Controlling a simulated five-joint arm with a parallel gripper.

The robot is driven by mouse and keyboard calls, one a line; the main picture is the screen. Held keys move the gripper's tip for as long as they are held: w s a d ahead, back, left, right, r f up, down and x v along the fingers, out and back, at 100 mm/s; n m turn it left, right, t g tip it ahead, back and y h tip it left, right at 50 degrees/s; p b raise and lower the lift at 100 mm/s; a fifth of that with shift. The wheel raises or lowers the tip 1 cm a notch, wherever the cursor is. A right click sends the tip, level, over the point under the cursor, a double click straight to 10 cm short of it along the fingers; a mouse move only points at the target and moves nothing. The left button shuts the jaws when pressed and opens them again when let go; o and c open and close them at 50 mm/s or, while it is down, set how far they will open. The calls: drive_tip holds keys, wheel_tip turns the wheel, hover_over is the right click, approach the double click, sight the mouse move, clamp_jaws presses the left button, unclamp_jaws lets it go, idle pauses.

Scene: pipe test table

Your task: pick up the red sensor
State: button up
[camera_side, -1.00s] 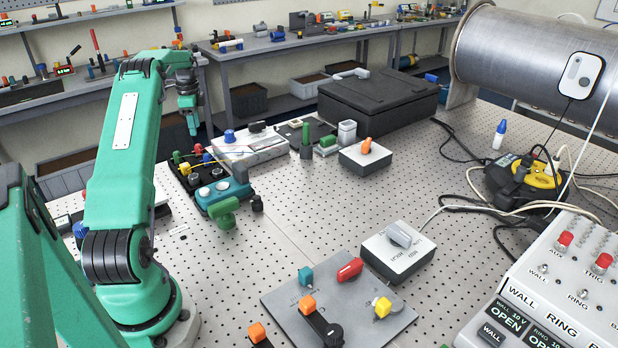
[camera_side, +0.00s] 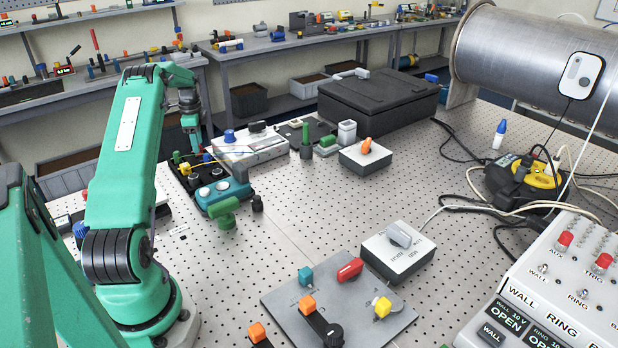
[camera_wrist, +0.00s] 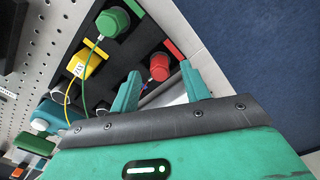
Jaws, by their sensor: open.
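The red sensor (camera_wrist: 159,67), a red cylinder with a red tab, stands in a black holder (camera_wrist: 130,50) in the wrist view. My gripper (camera_wrist: 160,70) is open, with one green finger in line with each side of the red sensor. I cannot tell from this view whether the fingertips reach down beside it. In the side view my gripper (camera_side: 193,138) is over the back of the black holder (camera_side: 194,178), and the red sensor is hidden there behind the fingers.
A yellow sensor (camera_wrist: 86,64) and a green sensor (camera_wrist: 112,22) with thin wires stand in the same holder. A teal box (camera_side: 222,197) sits in front. A grey box (camera_side: 250,150) stands close on the right.

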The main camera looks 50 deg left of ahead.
drive_tip(key=shift+f, duration=0.8)
clamp_jaws()
drive_tip(key=shift+r, duration=0.15)
drive_tip(key=shift+r, duration=0.5)
wheel_tip(320, 180, up, 3)
drive_tip(key=w+d+r, duration=0.5)
drive_tip(key=d+r, duration=0.1)
drive_tip(key=d, duration=0.4)
drive_tip(key=shift+w+d+r, duration=0.15)
drive_tip(key=shift+w+r, duration=0.15)
drive_tip(key=shift+r, duration=0.05)
